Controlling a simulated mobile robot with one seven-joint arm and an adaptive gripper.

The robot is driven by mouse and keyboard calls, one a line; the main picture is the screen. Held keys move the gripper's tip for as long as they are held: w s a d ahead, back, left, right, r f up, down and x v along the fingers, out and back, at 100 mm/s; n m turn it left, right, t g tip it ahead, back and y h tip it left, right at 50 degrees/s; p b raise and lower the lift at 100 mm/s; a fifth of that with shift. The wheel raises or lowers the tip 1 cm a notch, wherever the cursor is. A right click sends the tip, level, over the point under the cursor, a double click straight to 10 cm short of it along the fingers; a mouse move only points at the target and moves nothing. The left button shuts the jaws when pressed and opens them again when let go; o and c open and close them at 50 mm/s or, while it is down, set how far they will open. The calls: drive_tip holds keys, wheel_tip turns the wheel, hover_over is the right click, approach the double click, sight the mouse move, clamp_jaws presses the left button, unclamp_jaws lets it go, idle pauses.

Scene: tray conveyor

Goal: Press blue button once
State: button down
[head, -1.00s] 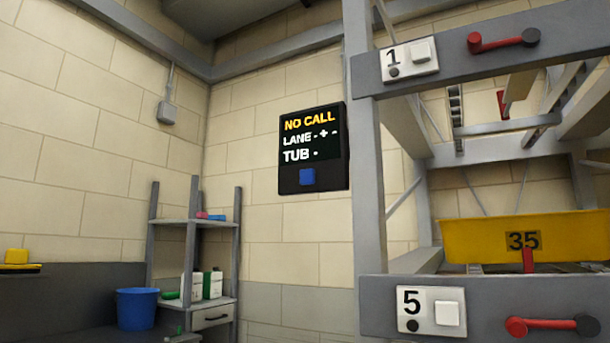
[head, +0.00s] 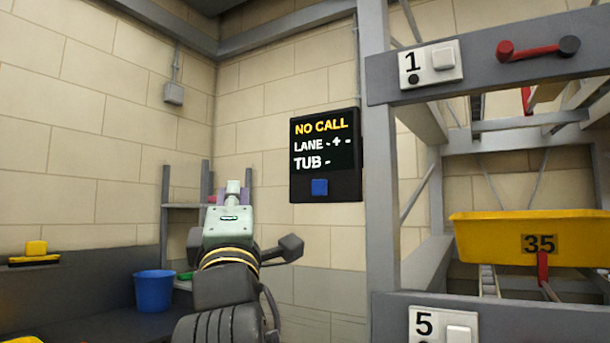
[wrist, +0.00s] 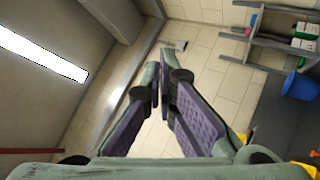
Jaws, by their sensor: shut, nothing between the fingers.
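The blue button (head: 319,187) is a small square at the bottom of a black wall display (head: 355,190). The display reads "NO CALL", "LANE - + -" and "TUB -". My gripper (head: 233,186) is raised in front of the wall, to the left of the display and apart from the button in the picture. In the wrist view my gripper (wrist: 160,85) has its fingers together with nothing between them. The wrist view does not show the display or the button.
A grey rack with a yellow tub (head: 490,240) marked 35 stands at the right, its post close beside the display. A blue bucket (head: 154,290) and grey shelves (head: 168,235) stand at the left. The wall between shelves and display is clear.

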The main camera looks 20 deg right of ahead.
sight(319, 187)
drive_tip(key=s+d+r+g+h, duration=0.1)
drive_tip(key=d+h, duration=0.2)
drive_tip(key=d, duration=0.2)
drive_tip(key=shift+s+d+r+m+g+h, duration=0.2)
drive_tip(key=shift+d+r+m+g+h, duration=0.1)
drive_tip(key=shift+d, duration=0.05)
drive_tip(key=shift+w+d+p, duration=0.3)
drive_tip(key=shift+w+d, duration=0.6)
drive_tip(key=shift+d, duration=0.25)
drive_tip(key=shift+w+d+p, duration=0.3)
drive_tip(key=shift+w+d, duration=0.6)
drive_tip(key=shift+d, duration=0.2)
drive_tip(key=shift+w+d+p, duration=0.3)
drive_tip(key=shift+w+d, duration=0.6)
drive_tip(key=shift+d, duration=0.25)
drive_tip(key=shift+w+d, duration=0.1)
drive_tip(key=shift+w+d, duration=0.15)
drive_tip(key=shift+d, duration=0.1)
drive_tip(key=shift+w+d+p, duration=0.3)
drive_tip(key=shift+w+d, duration=0.05)
drive_tip(key=shift+d, duration=0.05)
drive_tip(key=shift+s+a, duration=0.6)
drive_tip(key=shift+a, duration=0.1)
